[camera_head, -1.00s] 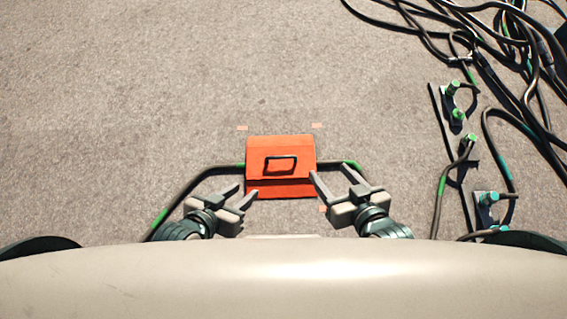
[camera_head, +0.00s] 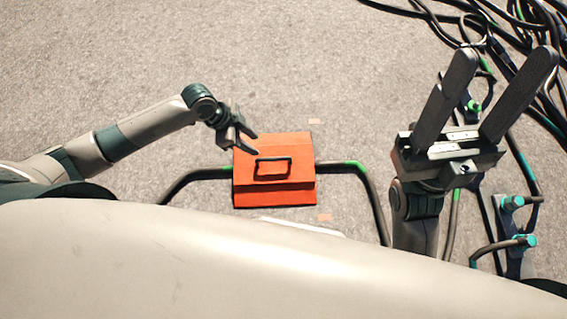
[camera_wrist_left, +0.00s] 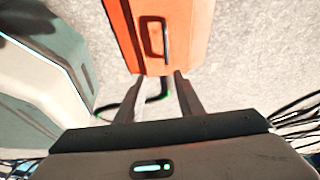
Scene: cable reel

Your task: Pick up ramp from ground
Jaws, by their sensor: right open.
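The orange ramp (camera_head: 274,191) lies on the ground with a dark handle (camera_head: 273,167) on its top; a black cable (camera_head: 345,166) comes out on both sides of it. My left gripper (camera_head: 252,144) is at the ramp's upper left corner, open. In the left wrist view the ramp (camera_wrist_left: 188,38) is just beyond the parted fingertips (camera_wrist_left: 156,74), with nothing between them; I cannot tell whether they touch it. My right gripper (camera_head: 503,62) is raised near the camera at the right, open and empty, its fingers pointing up in the picture.
Tangled black cables (camera_head: 500,15) lie at the upper right. Connectors with teal and green caps (camera_head: 514,202) stand on the ground at the right. Small orange marks (camera_head: 324,217) lie around the ramp. The ground at the upper left is clear.

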